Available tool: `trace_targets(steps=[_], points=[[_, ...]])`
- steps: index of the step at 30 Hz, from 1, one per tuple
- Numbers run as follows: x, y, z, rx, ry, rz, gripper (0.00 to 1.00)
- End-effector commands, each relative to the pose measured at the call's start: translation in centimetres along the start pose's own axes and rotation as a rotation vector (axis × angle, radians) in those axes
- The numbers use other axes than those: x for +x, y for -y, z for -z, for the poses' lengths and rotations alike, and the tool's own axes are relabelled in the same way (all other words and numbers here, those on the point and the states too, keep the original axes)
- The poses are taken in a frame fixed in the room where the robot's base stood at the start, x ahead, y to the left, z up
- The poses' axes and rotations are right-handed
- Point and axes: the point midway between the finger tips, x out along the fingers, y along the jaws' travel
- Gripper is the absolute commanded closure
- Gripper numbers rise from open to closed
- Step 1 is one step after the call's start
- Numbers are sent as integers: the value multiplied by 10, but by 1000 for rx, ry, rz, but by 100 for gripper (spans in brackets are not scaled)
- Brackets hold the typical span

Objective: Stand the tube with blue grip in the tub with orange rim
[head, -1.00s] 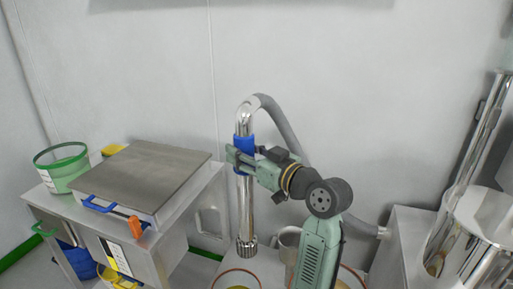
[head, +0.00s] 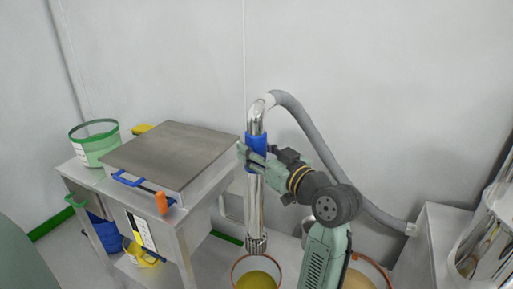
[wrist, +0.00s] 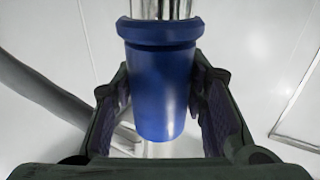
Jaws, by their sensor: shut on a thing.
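The tube is a shiny metal pipe (head: 256,205) with a blue grip (head: 257,150), a bent top and a grey hose. My gripper (head: 250,158) is shut on the blue grip. The wrist view shows the blue grip (wrist: 160,85) between the two fingers. The tube hangs upright. Its knurled lower end (head: 256,245) shows over the far part of a tub with a reddish-orange rim (head: 235,269), which holds yellow material. How far it is above the tub, I cannot tell. A second tub with an orange-looking rim (head: 379,265) is partly hidden behind my arm.
A steel bench (head: 180,232) with a flat metal-topped unit (head: 175,152) and a green-rimmed tub (head: 95,148) stands at left. The hose (head: 330,160) runs right to a steel cabinet (head: 440,250). A shiny vessel (head: 485,250) stands at far right.

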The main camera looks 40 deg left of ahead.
Motion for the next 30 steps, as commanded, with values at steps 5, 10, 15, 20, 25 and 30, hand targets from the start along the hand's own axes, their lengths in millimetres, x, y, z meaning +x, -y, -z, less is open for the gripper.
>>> trace_targets(steps=[5, 10, 15, 20, 25, 30], points=[[0, 0, -26, 1, -2, 0, 100], [0, 0, -46, 1, -3, 0, 100], [0, 1, -66, 1, -2, 1, 100], [0, 0, -84, 1, -2, 0, 100], [0, 0, -104, 0, -2, 0, 100], [0, 0, -124, 1, -2, 0, 100]])
